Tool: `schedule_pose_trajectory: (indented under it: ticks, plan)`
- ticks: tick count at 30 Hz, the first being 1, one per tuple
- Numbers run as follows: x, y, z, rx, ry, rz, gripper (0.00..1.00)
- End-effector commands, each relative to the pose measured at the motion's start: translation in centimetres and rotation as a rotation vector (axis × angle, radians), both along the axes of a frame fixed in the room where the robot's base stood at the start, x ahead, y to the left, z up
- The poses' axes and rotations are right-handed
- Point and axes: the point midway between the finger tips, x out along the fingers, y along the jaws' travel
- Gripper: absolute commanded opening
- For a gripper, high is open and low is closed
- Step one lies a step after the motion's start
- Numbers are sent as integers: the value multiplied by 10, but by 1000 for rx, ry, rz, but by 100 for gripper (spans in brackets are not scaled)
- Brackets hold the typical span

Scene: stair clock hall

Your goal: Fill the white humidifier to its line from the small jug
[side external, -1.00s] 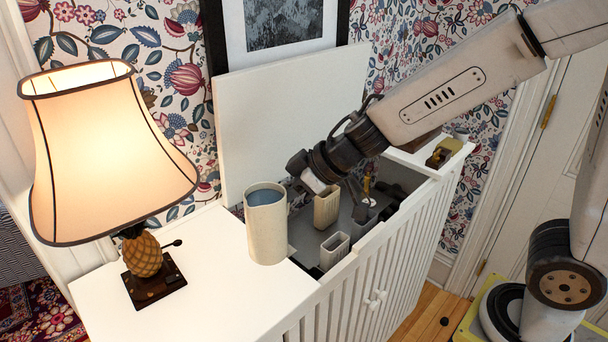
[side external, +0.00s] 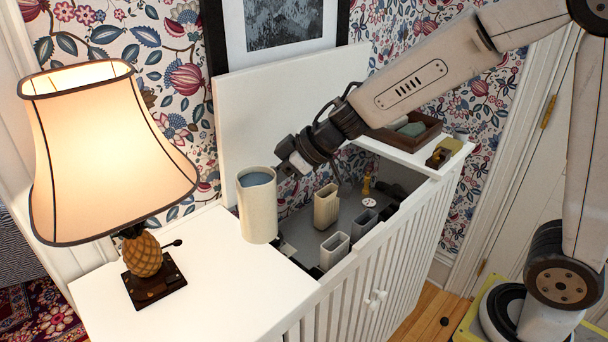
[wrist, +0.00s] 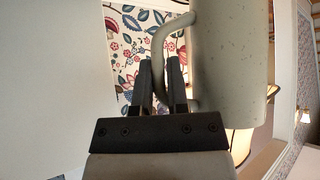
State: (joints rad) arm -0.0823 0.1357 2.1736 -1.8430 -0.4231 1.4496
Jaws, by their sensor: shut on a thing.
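The small jug (side external: 257,212) is a cream cylinder with bluish water inside. It is upright, just above the white cabinet top's inner edge. In the wrist view the jug (wrist: 230,70) fills the right side, and its curved handle (wrist: 163,40) passes between my fingers. My gripper (wrist: 163,85) is shut on that handle; in the side view my gripper (side external: 288,166) is partly behind the jug. The front one, a whitish open-topped container (side external: 334,254), looks like the white humidifier. Its fill line and water level cannot be made out.
A lit lamp (side external: 110,160) stands on the white top (side external: 205,275) at left. The cabinet's raised lid (side external: 285,110) leans behind. A cream container (side external: 326,208), a grey one (side external: 363,222) and a brass fitting (side external: 367,186) are inside. A brown tray (side external: 415,130) sits at the back right.

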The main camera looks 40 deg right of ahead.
Motion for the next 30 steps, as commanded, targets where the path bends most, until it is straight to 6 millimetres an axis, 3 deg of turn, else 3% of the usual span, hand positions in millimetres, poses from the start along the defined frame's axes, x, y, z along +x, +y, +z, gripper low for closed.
schedule_pose_trajectory:
  ticks: [15, 30]
  plan:
    - [61, -41, -5, -7, -25, 103, 0]
    - [104, -97, -21, -19, -39, 201, 0]
